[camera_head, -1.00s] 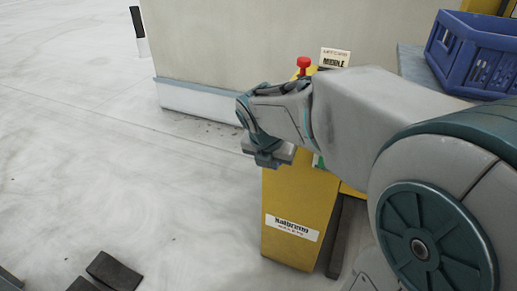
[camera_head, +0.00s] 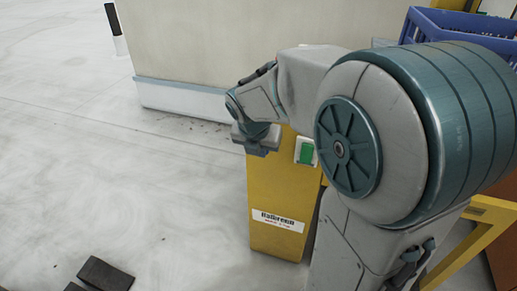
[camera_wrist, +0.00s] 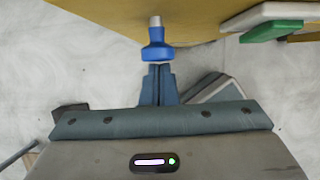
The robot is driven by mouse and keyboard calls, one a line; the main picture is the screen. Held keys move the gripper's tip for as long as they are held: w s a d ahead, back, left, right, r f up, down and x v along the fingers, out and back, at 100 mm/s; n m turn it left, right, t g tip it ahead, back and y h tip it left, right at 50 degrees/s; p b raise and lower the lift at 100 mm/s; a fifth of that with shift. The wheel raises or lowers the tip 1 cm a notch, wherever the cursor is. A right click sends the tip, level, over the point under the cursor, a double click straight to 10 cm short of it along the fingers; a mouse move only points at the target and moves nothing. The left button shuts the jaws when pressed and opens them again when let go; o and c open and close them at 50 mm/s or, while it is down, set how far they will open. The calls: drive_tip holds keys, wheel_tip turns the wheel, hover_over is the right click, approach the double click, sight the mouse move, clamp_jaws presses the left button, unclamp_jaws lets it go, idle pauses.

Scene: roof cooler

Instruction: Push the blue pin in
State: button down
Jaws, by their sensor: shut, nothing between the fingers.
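The blue pin (camera_wrist: 158,48) shows in the wrist view as a blue knob on a short pale metal shaft, sticking out from the yellow post's face. My gripper (camera_wrist: 159,72) is shut with nothing between its fingers, and its fingertips point at the knob's outer end. The tips are very close to the knob; I cannot tell whether they touch. In the head view my gripper (camera_head: 255,140) is at the left side of the yellow post (camera_head: 278,190), near its top. The pin is hidden there behind my gripper and arm.
A green button on a white plate (camera_head: 305,151) is on the post's front face, right of my gripper. A blue crate (camera_head: 465,25) stands at the top right. Dark blocks (camera_head: 105,273) lie on the floor at lower left.

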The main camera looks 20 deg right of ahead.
drive_tip(key=shift+d+r, duration=0.1)
drive_tip(key=s+a+r+p, duration=0.5)
drive_tip(key=s+r+p, duration=0.15)
drive_tip(key=r, duration=0.25)
drive_tip(key=s+r+m+y+p, duration=0.1)
drive_tip(key=s+r+m+p, duration=0.3)
drive_tip(key=r+m+p, duration=0.3)
drive_tip(key=s+d+r+m+p, duration=0.1)
drive_tip(key=s+r+m+p, duration=0.3)
drive_tip(key=r+m+p, duration=0.4)
drive_tip(key=s+d+r+m+g+y+p, duration=0.1)
drive_tip(key=s+r+m+p, duration=0.3)
drive_tip(key=r+m+p, duration=0.4)
drive_tip(key=shift+m+y+p, duration=0.3)
drive_tip(key=shift+m+p, duration=0.95)
drive_tip(key=shift+m, duration=1.85)
drive_tip(key=shift+r, duration=0.1)
